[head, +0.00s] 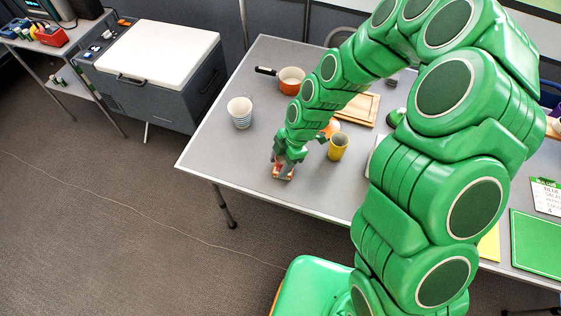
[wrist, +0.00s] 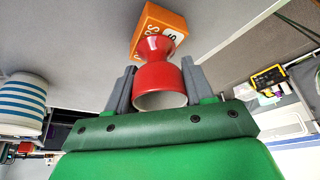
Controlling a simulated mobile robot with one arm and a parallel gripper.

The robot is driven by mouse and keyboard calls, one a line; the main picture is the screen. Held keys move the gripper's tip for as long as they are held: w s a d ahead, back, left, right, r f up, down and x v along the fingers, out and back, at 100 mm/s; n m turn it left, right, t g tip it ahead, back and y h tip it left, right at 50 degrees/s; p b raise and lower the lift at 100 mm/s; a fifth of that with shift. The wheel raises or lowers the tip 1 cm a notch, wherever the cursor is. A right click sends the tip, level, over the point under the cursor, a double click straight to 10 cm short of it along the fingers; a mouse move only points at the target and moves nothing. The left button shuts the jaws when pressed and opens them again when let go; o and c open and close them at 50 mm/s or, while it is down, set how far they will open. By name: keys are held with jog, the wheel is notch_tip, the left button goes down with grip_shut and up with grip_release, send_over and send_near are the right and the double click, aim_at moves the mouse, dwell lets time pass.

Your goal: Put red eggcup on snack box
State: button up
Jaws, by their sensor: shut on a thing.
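The red eggcup (wrist: 158,78) sits between the two grey fingers of my gripper (wrist: 157,72) in the wrist view, its hollow bowl facing the camera. My gripper is shut on it. The orange snack box (wrist: 151,22) is just beyond the eggcup's foot, which overlaps the box in the picture; I cannot tell if they touch. In the head view, my gripper (head: 285,160) points down over the front part of the table, with the small orange-red snack box (head: 282,175) right below it. The eggcup is hard to make out there.
On the grey table (head: 235,155), a striped cup (head: 240,113) stands left of my gripper and a yellow cup (head: 338,147) to its right. A saucepan (head: 291,81) and a wooden board (head: 358,108) lie farther back. The table's front edge is close.

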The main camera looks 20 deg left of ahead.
jog(key=o, duration=1)
jog(key=shift+f, duration=0.1)
jog(key=shift+o, duration=0.2)
jog(key=v, duration=1.2)
